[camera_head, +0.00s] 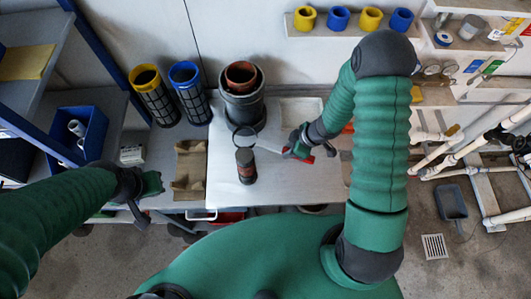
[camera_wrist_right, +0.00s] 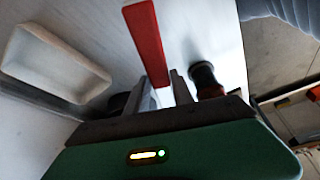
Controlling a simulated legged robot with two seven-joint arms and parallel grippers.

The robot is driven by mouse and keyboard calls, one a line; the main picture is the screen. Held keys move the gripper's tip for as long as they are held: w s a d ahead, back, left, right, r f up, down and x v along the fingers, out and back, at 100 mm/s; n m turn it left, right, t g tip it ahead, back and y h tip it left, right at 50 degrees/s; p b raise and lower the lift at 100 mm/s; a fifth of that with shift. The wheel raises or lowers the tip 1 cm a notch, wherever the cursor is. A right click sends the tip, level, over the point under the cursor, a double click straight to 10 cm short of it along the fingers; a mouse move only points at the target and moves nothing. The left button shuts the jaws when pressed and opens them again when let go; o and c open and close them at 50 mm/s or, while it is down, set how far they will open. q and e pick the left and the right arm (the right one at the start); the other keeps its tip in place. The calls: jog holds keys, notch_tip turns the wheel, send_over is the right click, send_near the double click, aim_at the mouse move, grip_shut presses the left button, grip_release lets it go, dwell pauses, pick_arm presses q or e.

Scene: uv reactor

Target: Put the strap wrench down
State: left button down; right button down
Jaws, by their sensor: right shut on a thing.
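My right gripper (camera_head: 298,152) is shut on the strap wrench above the right part of the white work surface. The wrench's red handle (camera_wrist_right: 147,45) runs up from between the fingers (camera_wrist_right: 163,92) in the right wrist view. In the head view a little red (camera_head: 306,159) shows at the gripper, and a thin dark loop (camera_head: 245,131) lies left of it, near the dark cylinder. I cannot tell whether the wrench touches the surface. My left gripper (camera_head: 148,190) is at the left, over the bench's front edge; its jaw state is unclear.
A dark cylinder with a reddish band (camera_head: 246,168) stands on the white surface (camera_head: 222,150). Behind it is a large grey pot (camera_head: 243,108). A white tray (camera_head: 301,111) lies at the back right, a cardboard tray (camera_head: 189,170) at the left. The front right of the surface looks clear.

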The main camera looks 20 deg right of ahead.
aim_at(284, 163)
jog(key=f+b, duration=0.1)
jog(key=f, duration=0.4)
jog(key=f+b, duration=0.1)
jog(key=f, duration=0.3)
jog(key=shift+d+f, duration=0.2)
jog(key=shift+f, duration=0.25)
jog(key=shift+s+a, duration=0.1)
jog(key=c, duration=1.1)
grip_release()
